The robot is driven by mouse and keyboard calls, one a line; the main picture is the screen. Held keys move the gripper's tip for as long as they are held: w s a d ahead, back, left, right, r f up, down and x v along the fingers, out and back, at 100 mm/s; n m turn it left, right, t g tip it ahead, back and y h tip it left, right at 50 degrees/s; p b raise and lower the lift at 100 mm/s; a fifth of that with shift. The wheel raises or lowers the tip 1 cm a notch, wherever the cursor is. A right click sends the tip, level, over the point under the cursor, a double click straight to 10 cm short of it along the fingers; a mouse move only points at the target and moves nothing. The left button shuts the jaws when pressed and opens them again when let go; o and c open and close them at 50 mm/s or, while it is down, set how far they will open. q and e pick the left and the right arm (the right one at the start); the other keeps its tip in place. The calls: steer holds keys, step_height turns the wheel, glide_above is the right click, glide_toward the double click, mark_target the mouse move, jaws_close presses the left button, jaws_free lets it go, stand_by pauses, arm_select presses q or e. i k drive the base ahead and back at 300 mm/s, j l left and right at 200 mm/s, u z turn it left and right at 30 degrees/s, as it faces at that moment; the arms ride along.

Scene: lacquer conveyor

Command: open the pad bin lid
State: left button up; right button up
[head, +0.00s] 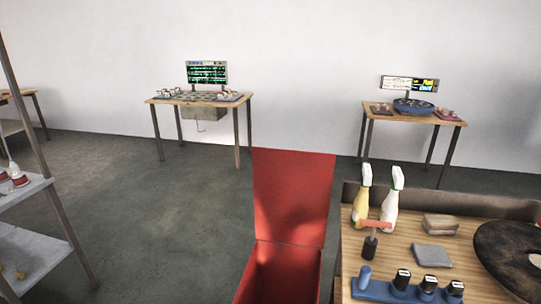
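The red pad bin (285,278) stands on the floor at the bottom centre of the head view, at the left side of the wooden bench. Its red lid (292,198) stands raised and nearly upright at the bin's back edge, so the bin's top is open. A dark shadow falls across the lower part of the lid. The bottom of the bin is cut off by the frame, and I cannot tell what lies inside. Neither my left nor my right gripper is in view.
The wooden bench (408,256) holds spray bottles, a grey pad (433,254), a blue rack (400,291) and a dark disc (512,252). A metal shelf (38,255) stands at the left. Tables with screens stand by the back wall. The floor left of the bin is clear.

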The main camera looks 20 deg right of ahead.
mark_target(292, 188)
steer(key=j+u, duration=0.25)
steer(key=u, duration=0.15)
steer(key=i+j, duration=0.15)
steer(key=j, duration=0.25)
steer(key=i+j+u, duration=0.15)
steer(key=j, duration=0.25)
steer(key=i+j, duration=0.7)
steer(key=i+z, duration=0.4)
steer(key=i, duration=0.15)
steer(key=i+j+z, duration=0.2)
steer(key=i+z, duration=0.2)
steer(key=i, duration=0.2)
steer(key=i+z, duration=0.45)
steer(key=i, duration=0.75)
steer(key=i+j+z, duration=0.1)
steer(key=i+z, duration=0.25)
steer(key=i, duration=0.15)
steer(key=i+j+z, duration=0.35)
steer(key=i, duration=0.15)
steer(key=i+z, duration=0.2)
steer(key=z, duration=0.15)
steer(key=i+j+z, duration=0.1)
steer(key=z, duration=0.3)
steer(key=i+j+z, duration=0.2)
steer(key=z, duration=0.15)
steer(key=i, duration=0.1)
